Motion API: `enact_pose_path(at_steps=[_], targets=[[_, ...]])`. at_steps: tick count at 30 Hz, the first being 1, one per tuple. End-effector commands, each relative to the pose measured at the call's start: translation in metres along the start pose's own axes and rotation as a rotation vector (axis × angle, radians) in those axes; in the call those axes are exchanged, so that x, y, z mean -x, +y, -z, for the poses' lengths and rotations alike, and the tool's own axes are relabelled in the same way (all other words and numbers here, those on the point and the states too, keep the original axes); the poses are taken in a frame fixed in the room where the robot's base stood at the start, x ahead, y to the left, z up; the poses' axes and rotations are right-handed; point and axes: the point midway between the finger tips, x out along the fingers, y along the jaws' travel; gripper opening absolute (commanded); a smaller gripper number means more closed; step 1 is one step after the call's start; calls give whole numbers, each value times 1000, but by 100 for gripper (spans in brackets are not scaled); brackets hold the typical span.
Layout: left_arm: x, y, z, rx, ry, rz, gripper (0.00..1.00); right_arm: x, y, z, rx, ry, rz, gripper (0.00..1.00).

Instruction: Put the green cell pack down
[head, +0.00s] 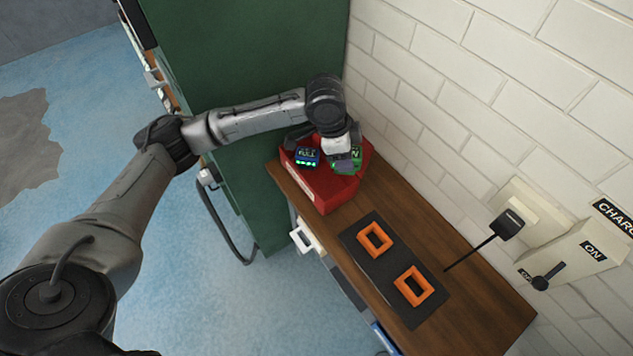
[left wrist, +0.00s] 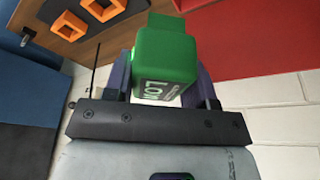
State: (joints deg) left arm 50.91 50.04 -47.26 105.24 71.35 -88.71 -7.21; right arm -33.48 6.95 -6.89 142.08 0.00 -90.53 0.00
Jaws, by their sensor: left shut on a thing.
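The green cell pack (head: 354,158) is between the fingers of my left gripper (head: 345,159), at the right side of the red bin (head: 328,192). In the left wrist view the green pack (left wrist: 165,50) sits between the dark fingers of the left gripper (left wrist: 163,80), and a white label on it shows. My left gripper is shut on it. I cannot tell whether the pack's underside touches the bin. My right gripper is not in view.
A blue pack (head: 307,157) with green lights sits at the bin's left. A dark mat (head: 396,272) with two orange frames (head: 375,239) lies on the wooden bench (head: 480,303). A white brick wall (head: 450,100) and a lever switch (head: 547,277) stand at the right. A green cabinet (head: 240,60) stands behind.

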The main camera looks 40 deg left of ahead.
Motion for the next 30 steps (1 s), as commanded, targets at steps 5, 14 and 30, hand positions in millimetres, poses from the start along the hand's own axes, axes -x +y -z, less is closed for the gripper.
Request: enact_pose_path(at_steps=[5,14,30], targets=[[-34,-24,-27,-210,-1,-67,22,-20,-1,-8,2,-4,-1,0],[-59,-44,-53,-423,0,-129,22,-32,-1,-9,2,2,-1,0],[-112,-47,-72,-463,-1,-140,22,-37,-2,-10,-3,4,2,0]])
